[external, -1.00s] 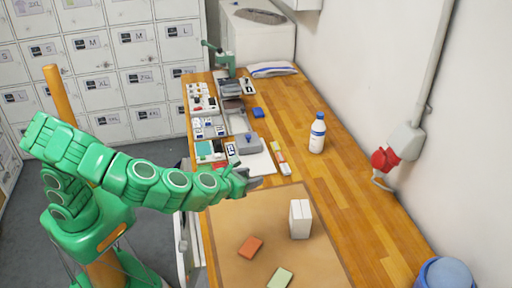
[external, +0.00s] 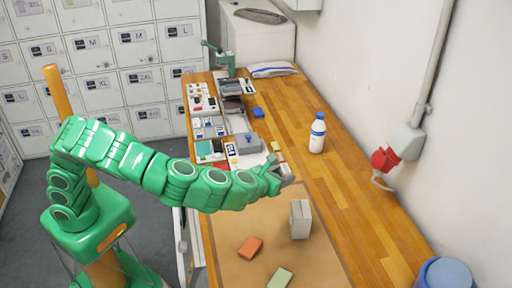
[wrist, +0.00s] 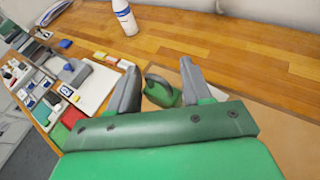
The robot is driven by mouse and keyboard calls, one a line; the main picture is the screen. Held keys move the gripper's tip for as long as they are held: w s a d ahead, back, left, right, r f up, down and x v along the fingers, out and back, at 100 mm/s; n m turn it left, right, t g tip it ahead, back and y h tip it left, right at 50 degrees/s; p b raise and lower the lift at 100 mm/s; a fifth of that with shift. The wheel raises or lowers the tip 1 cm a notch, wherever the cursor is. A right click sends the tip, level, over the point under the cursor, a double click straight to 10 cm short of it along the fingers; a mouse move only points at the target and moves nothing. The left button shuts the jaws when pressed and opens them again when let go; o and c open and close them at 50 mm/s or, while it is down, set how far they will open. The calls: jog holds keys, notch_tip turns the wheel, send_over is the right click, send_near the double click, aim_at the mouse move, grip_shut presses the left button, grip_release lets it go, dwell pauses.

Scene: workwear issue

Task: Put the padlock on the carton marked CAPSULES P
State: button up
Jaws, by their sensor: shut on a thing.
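My gripper (external: 284,177) is above the near part of the bench, behind and slightly left of a pale upright carton (external: 300,220). In the wrist view its two grey fingers (wrist: 158,72) stand on either side of a green padlock with a dark shackle (wrist: 163,92), and they are shut on it. The padlock is not clear in the external view. An orange flat carton (external: 250,247) and a light green one (external: 279,279) lie on the brown mat. No lettering on the cartons is readable, so I cannot tell which is marked CAPSULES P.
The brown mat (external: 225,232) has free room around the cartons. A white bottle with a blue cap (external: 317,133) stands on the bench further back. Trays of small items (external: 208,127) line the left edge. A blue bin (external: 446,273) is at the lower right.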

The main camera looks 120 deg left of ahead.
send_over(303, 208)
jog(key=s, duration=0.2)
jog(key=f, duration=0.5)
jog(key=shift+w+d+f, duration=0.2)
jog(key=shift+d, duration=0.05)
jog(key=shift+w+a+f, duration=0.3)
jog(key=shift+w+f, duration=0.5)
jog(key=shift+f, duration=1.55)
jog(key=shift+f, duration=0.1)
jog(key=o, duration=1.1)
